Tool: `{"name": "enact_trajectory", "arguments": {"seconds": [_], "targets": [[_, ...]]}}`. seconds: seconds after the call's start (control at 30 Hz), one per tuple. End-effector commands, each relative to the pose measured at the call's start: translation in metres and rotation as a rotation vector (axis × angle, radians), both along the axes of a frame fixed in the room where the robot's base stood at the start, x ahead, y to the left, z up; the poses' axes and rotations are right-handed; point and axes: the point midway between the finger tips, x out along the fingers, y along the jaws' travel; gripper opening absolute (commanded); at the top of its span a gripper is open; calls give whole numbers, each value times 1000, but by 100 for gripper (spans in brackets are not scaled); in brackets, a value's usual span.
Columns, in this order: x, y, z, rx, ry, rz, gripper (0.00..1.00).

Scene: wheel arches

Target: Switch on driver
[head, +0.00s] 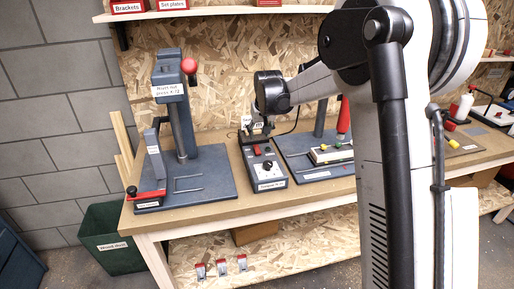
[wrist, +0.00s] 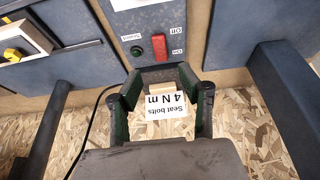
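The driver's grey control box (head: 266,168) stands on the bench, with a black knob (head: 267,165) and a red rocker switch (head: 257,150) on top. In the wrist view the red switch (wrist: 160,47) sits beside upside-down "Off" and "On" labels, with a small green lamp (wrist: 136,51) to its left. I cannot tell which side of the switch is pressed. My gripper (wrist: 163,78) has its fingers apart and empty, just short of the switch end of the box.
A "Seat bolts 4 N m" label (wrist: 167,113) shows between my fingers. A press (head: 180,125) with a red ball handle stands left of the box. A fixture plate (head: 300,158) with a red-handled tool lies right of it. A chipboard wall (head: 225,75) rises behind.

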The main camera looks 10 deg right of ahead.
Motion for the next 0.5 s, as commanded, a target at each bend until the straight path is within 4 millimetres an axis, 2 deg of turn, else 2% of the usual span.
{"name": "enact_trajectory", "arguments": {"seconds": [0.3,0.5], "targets": [[22,1,-52,0,0,0,38],[32,1,-77,0,0,0,38]]}}
